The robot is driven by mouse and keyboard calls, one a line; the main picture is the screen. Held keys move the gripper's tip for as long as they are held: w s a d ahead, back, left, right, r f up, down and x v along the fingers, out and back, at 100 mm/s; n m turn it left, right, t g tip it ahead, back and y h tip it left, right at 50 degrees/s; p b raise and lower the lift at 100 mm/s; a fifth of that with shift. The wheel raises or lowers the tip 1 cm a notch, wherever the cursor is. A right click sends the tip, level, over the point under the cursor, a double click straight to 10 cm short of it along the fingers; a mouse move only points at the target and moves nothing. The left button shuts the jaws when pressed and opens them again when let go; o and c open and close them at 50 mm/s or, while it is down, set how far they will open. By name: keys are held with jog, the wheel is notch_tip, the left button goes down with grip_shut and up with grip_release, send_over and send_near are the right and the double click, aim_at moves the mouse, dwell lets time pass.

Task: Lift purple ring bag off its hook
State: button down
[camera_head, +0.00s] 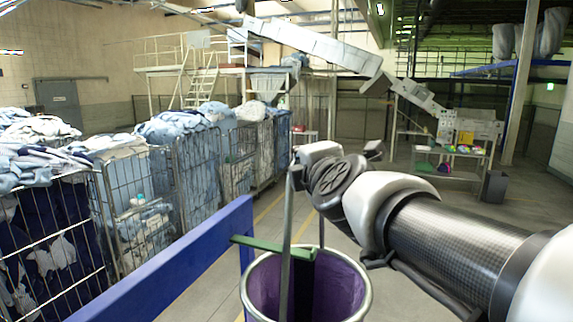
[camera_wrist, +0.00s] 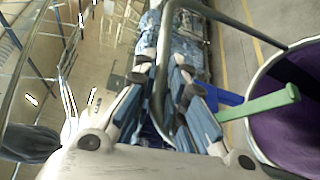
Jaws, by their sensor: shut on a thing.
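The purple ring bag (camera_head: 340,284) has a round metal rim, a purple inside and a tall grey handle (camera_head: 288,225). It hangs upright at the bottom middle of the head view, and its purple inside also shows at the right of the wrist view (camera_wrist: 292,135). My gripper (camera_head: 300,158) is shut on the handle near its top; in the wrist view the handle passes between the fingers (camera_wrist: 163,78). The green hook (camera_head: 272,246) reaches from the blue rail across the bag's mouth, well below the handle top. I cannot tell whether the hook touches the bag.
The blue rail (camera_head: 170,266) runs diagonally in front, left of the bag. Wire cage carts (camera_head: 130,205) full of blue and white laundry line the left. A table (camera_head: 455,152) with coloured items and a dark bin (camera_head: 494,187) stand at the back right. The floor between is open.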

jog(key=s+d+b, duration=0.4)
jog(key=d+b, duration=0.6)
jog(key=b, duration=0.4)
jog(key=shift+s, duration=0.15)
dwell(0.5)
jog(key=shift+r, duration=0.15)
jog(key=s+d+b, duration=0.2)
jog(key=d+b, duration=0.2)
jog(key=d, duration=0.3)
jog(key=s+d+b, duration=0.3)
jog(key=d+b, duration=0.1)
jog(key=d, duration=0.3)
jog(key=shift+s+b, duration=0.35)
jog(key=shift+b, duration=0.05)
dwell(0.6)
jog(key=shift+a, duration=0.1)
dwell(1.1)
